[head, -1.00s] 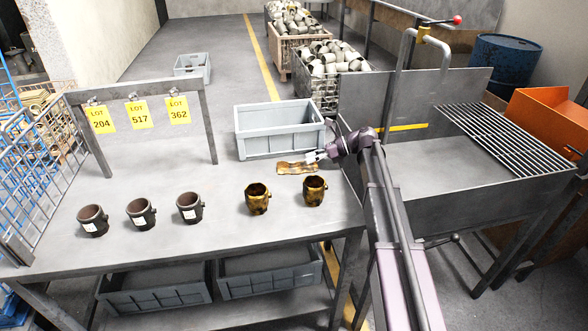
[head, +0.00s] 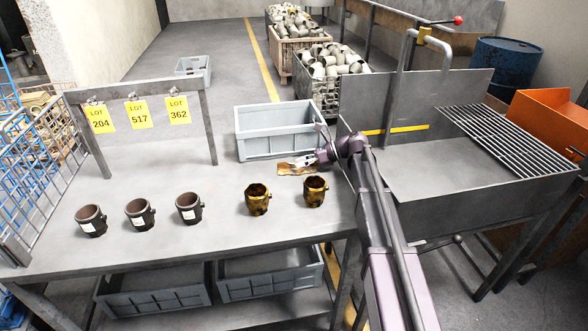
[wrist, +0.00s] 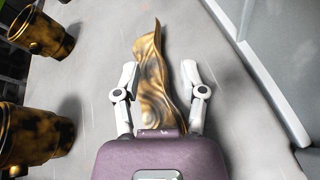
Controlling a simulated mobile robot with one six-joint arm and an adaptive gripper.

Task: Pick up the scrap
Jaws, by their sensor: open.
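The scrap (head: 290,168) is a flat, wavy, brown-gold strip lying on the table in front of the grey crate. In the wrist view the scrap (wrist: 150,72) runs lengthwise between my two fingers, its far end reaching beyond the fingertips. My gripper (head: 311,161) is at the right end of the scrap in the head view. It is open, and in the wrist view my gripper (wrist: 160,80) has a finger on each side of the strip, with small gaps. The scrap's near end is hidden behind the gripper body.
A grey crate (head: 280,145) stands just behind the scrap. Two gold-stained cups (head: 257,200) stand in front of it, and three dark labelled cups (head: 138,213) stand to the left. A frame with yellow lot tags (head: 139,114) rises at the left. The table centre (head: 190,165) is clear.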

